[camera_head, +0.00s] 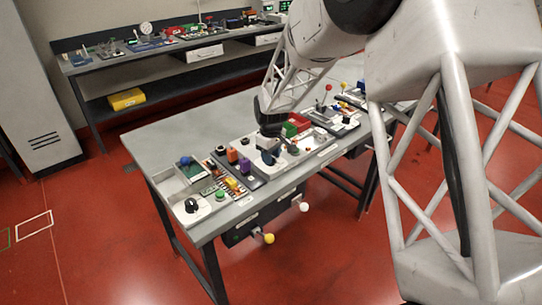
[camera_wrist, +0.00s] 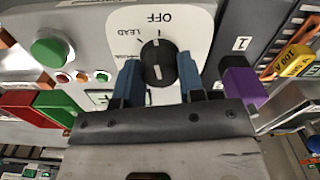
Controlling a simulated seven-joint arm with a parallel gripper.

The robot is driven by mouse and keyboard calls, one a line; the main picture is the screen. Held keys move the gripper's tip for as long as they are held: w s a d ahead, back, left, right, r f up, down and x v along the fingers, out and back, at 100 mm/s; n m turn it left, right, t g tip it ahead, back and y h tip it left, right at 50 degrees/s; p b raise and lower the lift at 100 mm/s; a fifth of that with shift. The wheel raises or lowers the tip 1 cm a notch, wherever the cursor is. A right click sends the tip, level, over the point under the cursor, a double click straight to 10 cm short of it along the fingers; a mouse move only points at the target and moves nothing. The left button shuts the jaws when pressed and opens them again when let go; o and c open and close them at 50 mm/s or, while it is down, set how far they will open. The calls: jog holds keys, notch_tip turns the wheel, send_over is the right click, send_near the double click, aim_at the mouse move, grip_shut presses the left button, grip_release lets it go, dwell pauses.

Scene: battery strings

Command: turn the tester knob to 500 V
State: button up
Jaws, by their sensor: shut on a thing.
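The tester knob (camera_wrist: 157,66) is round and black with a white line across it, on a white dial plate (camera_wrist: 192,20). The line runs roughly up and down in the wrist view, toward the upside-down OFF mark. LEAD is also printed on the plate; the 500 V mark cannot be made out. My gripper (camera_wrist: 159,80) has its two blue fingers on either side of the knob, shut on it. In the head view my gripper (camera_head: 268,150) is down at a pale panel on the bench, and the knob is hidden there.
Around the knob are a green button (camera_wrist: 50,48), small coloured lamps, red (camera_wrist: 22,107) and green (camera_wrist: 60,107) blocks, a purple block (camera_wrist: 243,88) and a yellow block (camera_wrist: 297,60). The bench (camera_head: 160,133) is bare at its far left.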

jog(key=shift+n, duration=2.2)
jog(key=n, duration=0.2)
jog(key=shift+n, duration=1.5)
jog(key=n, duration=0.4)
jog(key=shift+n, duration=0.9)
